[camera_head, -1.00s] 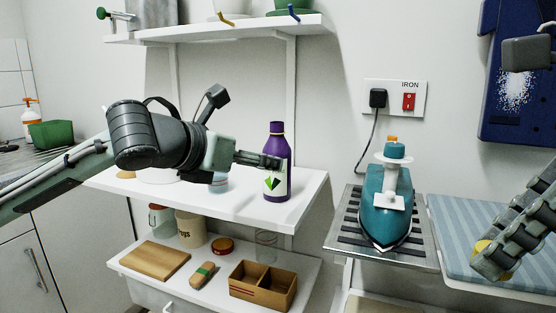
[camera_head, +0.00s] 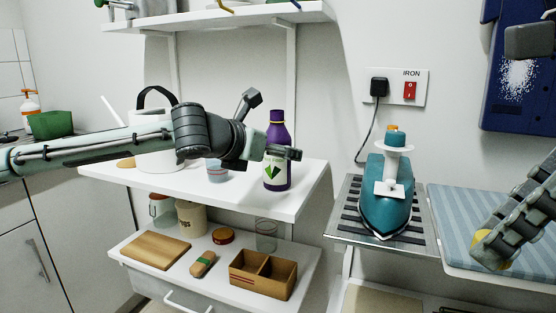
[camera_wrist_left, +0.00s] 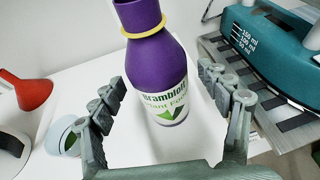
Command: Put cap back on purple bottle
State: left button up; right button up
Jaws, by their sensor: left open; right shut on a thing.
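The purple bottle (camera_head: 278,173) stands upright on the upper white shelf, with a white label and a yellow ring round its neck. It also shows in the left wrist view (camera_wrist_left: 160,70), where its top is cut off. My left gripper (camera_head: 290,153) is at the bottle in the head view. In the left wrist view its open fingers (camera_wrist_left: 170,108) stand on either side of the bottle, with gaps visible. My right gripper (camera_head: 492,250) is over the striped blue board at the right, shut on a yellow thing (camera_head: 482,238), probably the cap, mostly hidden by the fingers.
A teal iron (camera_head: 385,195) stands on a metal rack (camera_head: 345,215) right of the shelf. A clear-and-blue cup (camera_head: 217,172) and a white vessel (camera_head: 150,135) are left of the bottle. The lower shelf holds a wooden box (camera_head: 262,275) and a board (camera_head: 155,250).

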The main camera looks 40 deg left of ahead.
pick_arm(q)
jog(key=shift+w+f, duration=0.3)
jog(key=shift+w, duration=0.35)
jog(key=shift+c, duration=0.2)
jog(key=shift+r, duration=0.1)
jog(key=c, duration=1.4)
